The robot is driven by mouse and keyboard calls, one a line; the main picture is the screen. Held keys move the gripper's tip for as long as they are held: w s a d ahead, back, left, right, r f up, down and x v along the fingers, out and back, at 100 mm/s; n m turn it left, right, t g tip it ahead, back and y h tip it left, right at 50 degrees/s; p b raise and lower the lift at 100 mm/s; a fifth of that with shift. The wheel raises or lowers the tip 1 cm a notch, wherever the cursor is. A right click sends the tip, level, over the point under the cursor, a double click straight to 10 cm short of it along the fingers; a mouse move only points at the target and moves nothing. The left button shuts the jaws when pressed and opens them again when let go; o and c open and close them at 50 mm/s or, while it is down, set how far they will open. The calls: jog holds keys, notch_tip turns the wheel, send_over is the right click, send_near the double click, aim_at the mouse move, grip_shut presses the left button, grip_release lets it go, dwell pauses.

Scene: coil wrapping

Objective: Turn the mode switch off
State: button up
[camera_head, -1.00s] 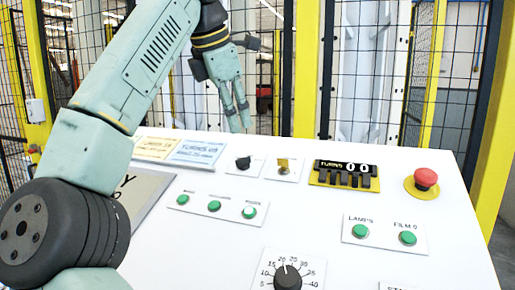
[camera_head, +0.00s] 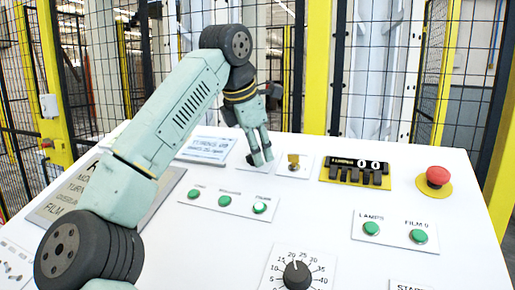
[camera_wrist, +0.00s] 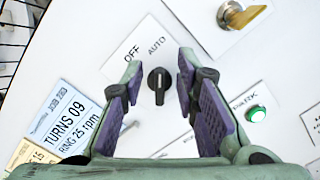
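The mode switch (camera_wrist: 159,80) is a black rotary knob on a white plate marked OFF and AUTO in the wrist view. Its bar stands upright in that picture, with its upper end toward the AUTO label (camera_wrist: 157,45); the OFF label (camera_wrist: 131,53) is to the upper left. My gripper (camera_wrist: 160,68) is open, with one finger on each side of the knob and visible gaps between. In the head view my gripper (camera_head: 262,160) points down at the panel and mostly hides the switch.
A brass key switch (camera_head: 293,160) sits just right of my gripper. Green buttons (camera_head: 225,200) lie nearer. A yellow-based counter (camera_head: 355,174) and a red emergency button (camera_head: 438,177) are farther right. Paper cards (camera_wrist: 68,118) lie at left. A mesh fence stands behind.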

jog(key=shift+c, duration=0.5)
grip_shut()
jog(key=shift+n, duration=0.3)
jog(key=n, duration=0.3)
jog(key=shift+w+a+n, duration=0.2)
jog(key=shift+n, duration=0.1)
jog(key=shift+w+a+n+t+y, duration=0.1)
jog(key=shift+n+t+y, duration=0.05)
jog(key=shift+n, duration=1)
jog(key=shift+w+a+n+t+y, duration=0.1)
jog(key=shift+n+t+y, duration=0.05)
jog(key=shift+n, duration=1)
jog(key=shift+o, duration=0.5)
grip_release()
